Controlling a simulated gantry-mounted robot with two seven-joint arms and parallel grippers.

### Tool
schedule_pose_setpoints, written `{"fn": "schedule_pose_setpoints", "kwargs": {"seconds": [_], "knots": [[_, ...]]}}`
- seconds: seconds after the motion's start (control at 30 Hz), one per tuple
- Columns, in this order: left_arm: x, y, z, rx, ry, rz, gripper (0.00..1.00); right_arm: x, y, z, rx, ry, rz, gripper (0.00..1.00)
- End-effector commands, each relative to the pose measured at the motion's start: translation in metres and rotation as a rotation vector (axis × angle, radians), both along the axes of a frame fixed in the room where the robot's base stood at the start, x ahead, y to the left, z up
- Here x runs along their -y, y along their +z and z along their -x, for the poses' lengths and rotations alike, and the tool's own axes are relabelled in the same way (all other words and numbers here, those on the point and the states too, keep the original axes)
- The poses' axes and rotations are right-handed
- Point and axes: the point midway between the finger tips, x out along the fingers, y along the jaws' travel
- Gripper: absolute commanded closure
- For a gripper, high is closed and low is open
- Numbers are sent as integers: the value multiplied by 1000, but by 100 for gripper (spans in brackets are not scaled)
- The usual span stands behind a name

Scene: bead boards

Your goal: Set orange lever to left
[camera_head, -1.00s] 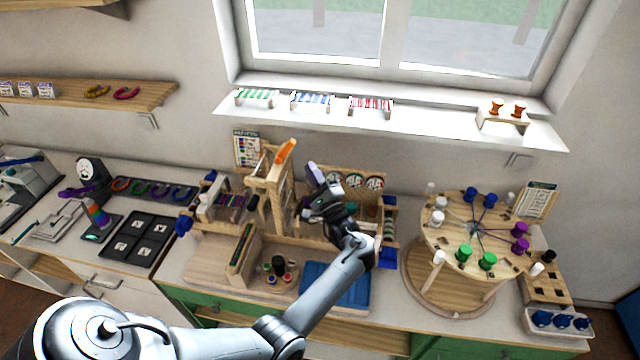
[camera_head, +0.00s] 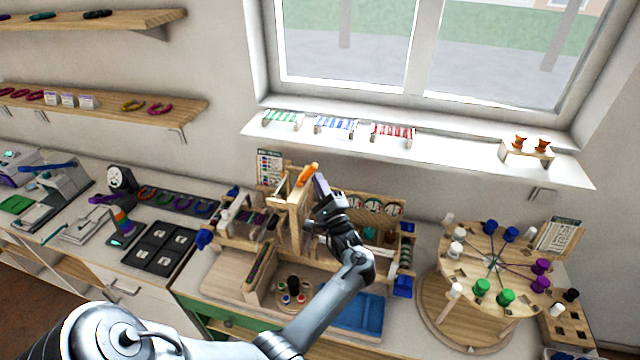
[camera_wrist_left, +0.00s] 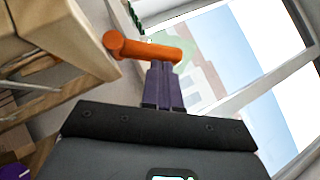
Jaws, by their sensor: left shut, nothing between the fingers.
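The orange lever (camera_head: 307,175) sticks up from the top of a wooden frame (camera_head: 296,205) and leans up to the right in the head view. In the left wrist view the lever (camera_wrist_left: 145,48) lies across the picture, its rounded end at the left by the wood. My left gripper (camera_head: 320,182) is just right of the lever. Its purple fingers (camera_wrist_left: 163,68) are shut together with nothing between them. Their tips reach the lever's lower edge in the wrist view; whether they touch it, I cannot tell. My right gripper is not in view.
Behind stands a wooden panel with round dials (camera_head: 375,207). A blue tray (camera_head: 355,310) lies in front, below my left arm. A round wooden table with colored spools (camera_head: 490,265) stands to the right. The window sill (camera_head: 450,155) above holds small racks.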

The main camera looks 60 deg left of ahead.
Motion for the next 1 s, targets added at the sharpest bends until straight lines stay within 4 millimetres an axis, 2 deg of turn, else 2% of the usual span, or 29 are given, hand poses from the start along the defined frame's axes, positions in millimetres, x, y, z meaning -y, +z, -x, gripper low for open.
{"fn": "schedule_pose_setpoints", "kwargs": {"seconds": [0.67,1.0], "knots": [[-1,11,1,86,-1,88,100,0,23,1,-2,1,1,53],[0,29,-7,244,-15,255,100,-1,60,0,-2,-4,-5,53]]}}
